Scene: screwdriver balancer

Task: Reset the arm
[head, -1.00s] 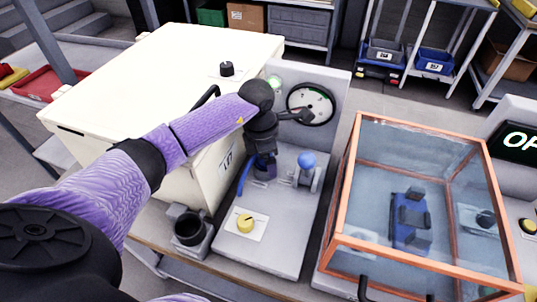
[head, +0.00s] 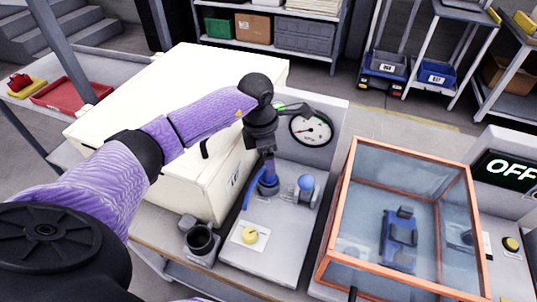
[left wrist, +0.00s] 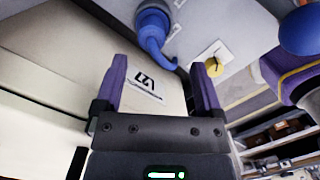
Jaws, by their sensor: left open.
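My left gripper (head: 268,163) hangs from my purple arm over the grey panel (head: 265,258), in front of the gauge. In the left wrist view its two purple fingers (left wrist: 160,85) are wide apart with nothing between them. A blue fitting with a curved hose (head: 268,185) is just below the gripper in the head view. In the left wrist view the blue fitting (left wrist: 153,22) lies beyond the fingertips, apart from them. My right gripper is not in view.
A white box (head: 170,90) stands left of the panel. The gauge (head: 311,129), blue ball knob (head: 306,182), yellow dial (head: 249,236) and black cup (head: 201,241) are close by. An orange-framed clear case (head: 340,215) stands to the right. A display (head: 512,170) reads OFF.

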